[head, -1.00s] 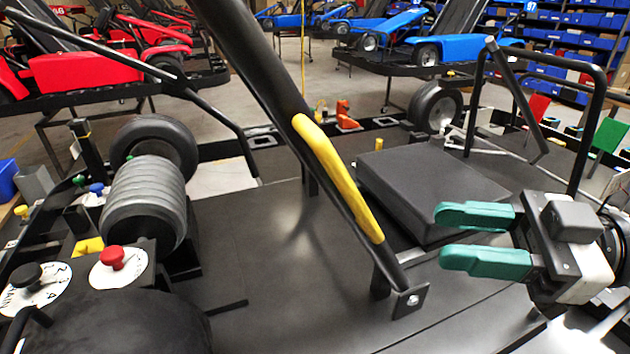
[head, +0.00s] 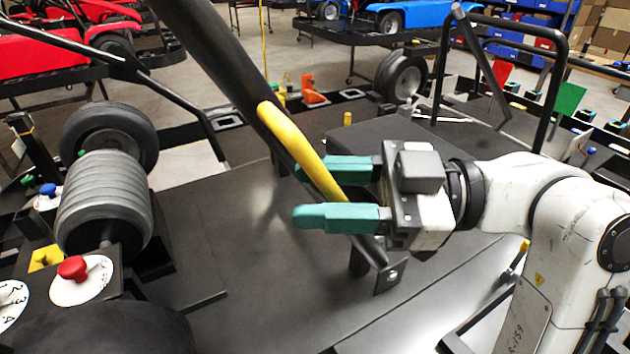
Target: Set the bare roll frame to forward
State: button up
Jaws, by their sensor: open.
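A thick black bar (head: 222,72), which looks like the roll frame, slants from the top left down to a bracket (head: 388,277) on the black deck. A yellow sleeve (head: 302,148) covers its lower part. My gripper (head: 298,193) is open, fingers pointing left, with the sleeve's lower end crossing between its two green fingers. The sleeve passes in front of the upper finger, and the lower finger hides part of the bar below it. I cannot tell whether either finger touches the bar.
A ribbed grey roller (head: 103,205) and a red knob (head: 73,268) stand at the left. A black box-like pad (head: 375,140) lies behind my gripper. A black tube hoop (head: 505,22) rises at the right. The deck left of the bar is mostly clear.

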jog(key=shift+a, duration=0.55)
grip_shut()
